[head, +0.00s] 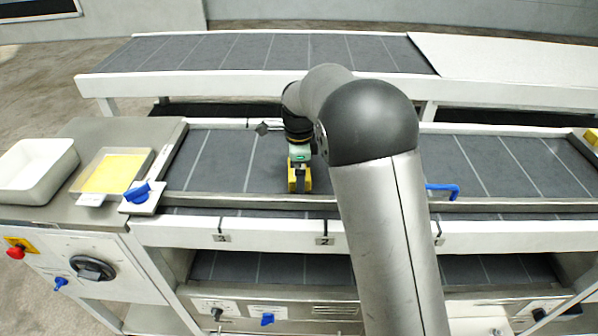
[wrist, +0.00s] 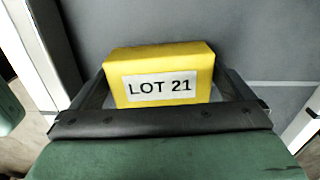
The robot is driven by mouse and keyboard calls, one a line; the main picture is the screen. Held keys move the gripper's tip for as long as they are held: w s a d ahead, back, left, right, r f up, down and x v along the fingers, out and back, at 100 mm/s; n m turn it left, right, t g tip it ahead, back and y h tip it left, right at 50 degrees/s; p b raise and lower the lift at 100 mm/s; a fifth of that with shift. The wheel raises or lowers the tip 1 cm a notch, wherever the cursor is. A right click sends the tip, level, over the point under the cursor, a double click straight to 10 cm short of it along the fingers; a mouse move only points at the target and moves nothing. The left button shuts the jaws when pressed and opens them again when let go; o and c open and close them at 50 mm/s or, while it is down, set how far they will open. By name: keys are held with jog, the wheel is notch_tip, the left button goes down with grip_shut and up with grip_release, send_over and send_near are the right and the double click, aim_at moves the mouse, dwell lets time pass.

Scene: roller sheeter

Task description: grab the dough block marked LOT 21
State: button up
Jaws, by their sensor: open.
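The yellow dough block, with a white label reading LOT 21 (wrist: 160,60), lies on the grey belt in the wrist view. My gripper (wrist: 166,84) is open, with one dark finger on each side of the block. I cannot tell whether either finger touches it. In the head view my gripper (head: 299,180) is low over the belt, and yellow of the block (head: 308,181) shows around the dark finger. The block's label is not visible there.
A shallow tray with a yellow slab (head: 115,172) and a white bin (head: 38,172) stand at the left. Blue handles (head: 138,192) (head: 442,189) sit near the belt's front rail. Another yellow item (head: 591,136) is at the right edge. The belt left of my gripper is clear.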

jog(key=c, duration=0.9)
jog(key=shift+o, duration=0.2)
jog(key=shift+r, duration=0.15)
